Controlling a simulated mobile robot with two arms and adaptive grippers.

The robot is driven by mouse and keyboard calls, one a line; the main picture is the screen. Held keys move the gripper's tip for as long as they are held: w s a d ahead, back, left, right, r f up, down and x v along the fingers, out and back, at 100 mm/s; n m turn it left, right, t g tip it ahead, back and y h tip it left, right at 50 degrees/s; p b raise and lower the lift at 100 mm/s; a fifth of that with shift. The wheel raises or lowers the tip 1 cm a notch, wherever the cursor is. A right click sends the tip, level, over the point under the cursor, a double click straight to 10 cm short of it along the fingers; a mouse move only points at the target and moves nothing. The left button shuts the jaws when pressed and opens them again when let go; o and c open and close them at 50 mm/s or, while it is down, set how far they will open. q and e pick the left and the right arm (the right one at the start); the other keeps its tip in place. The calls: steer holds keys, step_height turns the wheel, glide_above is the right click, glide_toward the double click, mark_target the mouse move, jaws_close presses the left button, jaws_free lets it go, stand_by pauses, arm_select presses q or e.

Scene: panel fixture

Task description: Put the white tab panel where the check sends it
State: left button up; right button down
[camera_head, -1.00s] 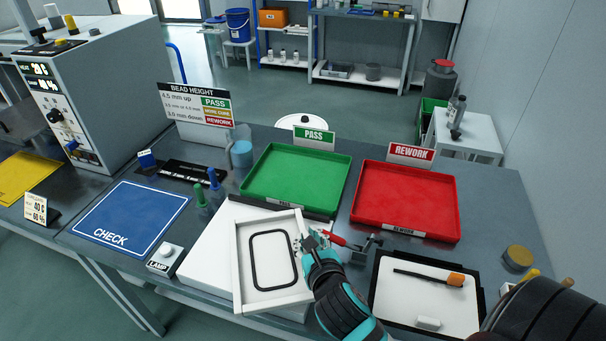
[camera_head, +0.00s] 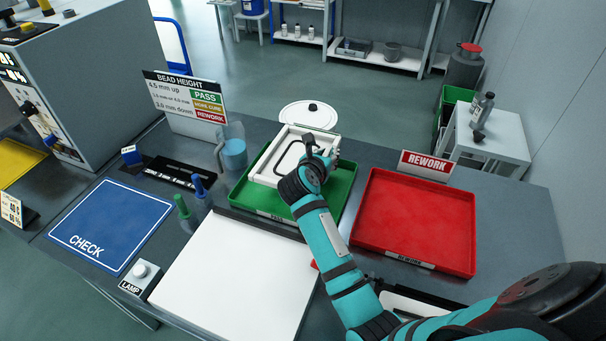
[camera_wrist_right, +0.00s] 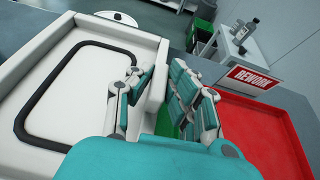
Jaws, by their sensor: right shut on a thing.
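The white tab panel (camera_head: 290,151), a shallow white frame with a black rounded bead loop, is over the back of the green PASS tray (camera_head: 338,196). My right gripper (camera_head: 322,160) is shut on the panel's right edge. The wrist view shows the panel (camera_wrist_right: 85,85) at left with the fingers (camera_wrist_right: 160,95) around its right wall. I cannot tell whether the panel touches the tray floor. The red REWORK tray (camera_head: 415,222) is empty. The blue CHECK mat (camera_head: 112,222) is bare. My left gripper is not in view.
The bead height sign (camera_head: 185,95) stands behind the black gauge strip (camera_head: 182,172). The lamp button (camera_head: 140,271) sits by the CHECK mat. A bare white board (camera_head: 235,270) lies in front. Bottles (camera_head: 190,205) and a blue-liquid jug (camera_head: 233,150) stand left of the green tray.

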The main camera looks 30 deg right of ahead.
steer(key=shift+s+a+r, duration=0.2)
steer(key=shift+a, duration=0.05)
steer(key=shift+s+a+f, duration=0.2)
steer(key=shift+f, duration=0.4)
steer(key=shift+s+a+f, duration=0.2)
steer(key=shift+f, duration=0.35)
step_height(320, 180, down, 3)
steer(key=shift+w+d+r, duration=0.1)
steer(key=shift+w+r, duration=0.05)
step_height(320, 180, down, 4)
steer(key=shift+r, duration=0.1)
steer(key=shift+f, duration=0.5)
arm_select(q)
steer(key=s+a, duration=0.2)
steer(key=a, duration=0.1)
steer(key=shift+s+a+r, duration=0.15)
steer(key=shift+s+a, duration=0.05)
steer(key=shift+s, duration=0.2)
arm_select(e)
steer(key=c, duration=1.3)
jaws_free()
steer(key=shift+o, duration=0.2)
